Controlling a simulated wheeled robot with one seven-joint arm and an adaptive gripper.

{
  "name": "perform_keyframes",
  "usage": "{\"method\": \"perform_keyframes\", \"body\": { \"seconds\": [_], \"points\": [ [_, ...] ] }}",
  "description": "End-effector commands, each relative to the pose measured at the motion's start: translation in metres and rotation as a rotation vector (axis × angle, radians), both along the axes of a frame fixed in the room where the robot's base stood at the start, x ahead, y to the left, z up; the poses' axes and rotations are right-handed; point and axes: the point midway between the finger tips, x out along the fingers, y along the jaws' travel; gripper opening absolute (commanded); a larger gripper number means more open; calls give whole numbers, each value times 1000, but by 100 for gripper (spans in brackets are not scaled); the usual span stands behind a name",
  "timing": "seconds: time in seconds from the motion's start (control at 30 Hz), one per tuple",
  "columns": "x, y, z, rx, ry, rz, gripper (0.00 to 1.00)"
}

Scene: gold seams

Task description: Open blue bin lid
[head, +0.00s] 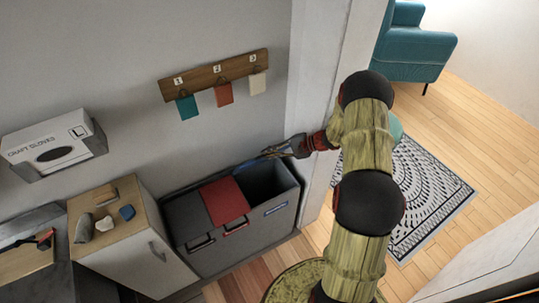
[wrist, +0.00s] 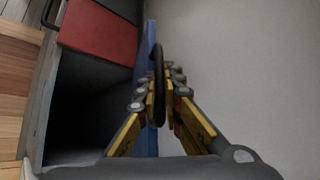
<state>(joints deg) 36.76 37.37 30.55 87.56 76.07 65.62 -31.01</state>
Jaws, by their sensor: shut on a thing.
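The grey bin (head: 225,254) stands against the wall in the head view. Its right compartment (head: 268,183) is open and looks dark and empty. The blue lid (head: 275,153) is swung up, roughly upright by the wall, and shows nearly edge-on. In the wrist view the blue lid (wrist: 152,36) is a thin upright blue strip beside the open compartment (wrist: 90,100). My gripper (head: 293,147) is at the raised lid. Its fingers (wrist: 161,98) are shut on the lid's black handle (wrist: 158,62).
The red lid (head: 224,201) and the grey lid (head: 187,218) are down. A cabinet (head: 143,248) with small objects on top stands to the left. Three coloured tags hang from a wall rack (head: 214,75) above. A white door frame (head: 313,90) is close on the right.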

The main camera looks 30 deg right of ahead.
Motion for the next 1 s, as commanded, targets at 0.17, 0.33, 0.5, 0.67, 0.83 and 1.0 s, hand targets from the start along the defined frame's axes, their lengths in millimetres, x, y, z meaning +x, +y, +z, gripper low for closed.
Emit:
{"method": "perform_keyframes", "body": {
  "seconds": [0.17, 0.33, 0.5, 0.67, 0.83, 1.0],
  "points": [
    [1, -1, 1, -3, -2, 0, 11],
    [0, -1, 0, -2, -1, 0, 20],
    [0, 0, 0, -1, -1, 0, 26],
    [0, 0, 0, -1, -1, 0, 26],
    [0, -1, 7, -2, -1, 0, 26],
    [1, -1, 33, -4, -4, 0, 26]
  ]
}}
